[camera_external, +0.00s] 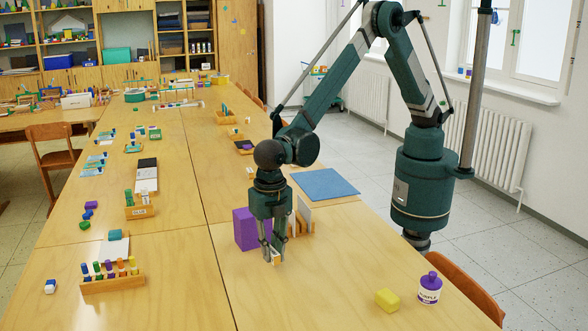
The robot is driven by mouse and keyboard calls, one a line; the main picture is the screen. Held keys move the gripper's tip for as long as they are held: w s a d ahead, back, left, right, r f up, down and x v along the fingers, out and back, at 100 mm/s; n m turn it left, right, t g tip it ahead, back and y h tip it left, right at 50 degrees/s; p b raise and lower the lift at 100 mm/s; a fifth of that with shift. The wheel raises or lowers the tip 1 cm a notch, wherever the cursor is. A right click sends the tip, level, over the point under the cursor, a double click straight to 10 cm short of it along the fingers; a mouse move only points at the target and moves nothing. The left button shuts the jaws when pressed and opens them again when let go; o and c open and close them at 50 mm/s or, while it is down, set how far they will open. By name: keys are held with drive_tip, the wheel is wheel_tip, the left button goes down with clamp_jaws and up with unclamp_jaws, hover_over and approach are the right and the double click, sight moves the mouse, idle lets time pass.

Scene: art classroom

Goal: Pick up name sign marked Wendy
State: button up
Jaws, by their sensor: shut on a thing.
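My gripper (272,252) points straight down at the near table, just in front of a purple block (241,231). Its fingers are shut on a small pale piece (277,259), which is mostly hidden between them. The piece looks like a small sign with a wooden edge, but I cannot read any name on it. I cannot tell whether it touches the table or is slightly raised. No lettering reading Wendy is legible anywhere in this view.
A wooden holder with a white card (305,211) stands close behind my gripper's right side. A blue sheet (325,184) lies behind it. A yellow block (387,300) and a purple-capped paint bottle (429,289) stand at the front right. The tabletop in front is clear.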

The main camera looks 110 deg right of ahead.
sight(272, 250)
drive_tip(key=shift+r+p, duration=0.55)
drive_tip(key=shift+r, duration=2.8)
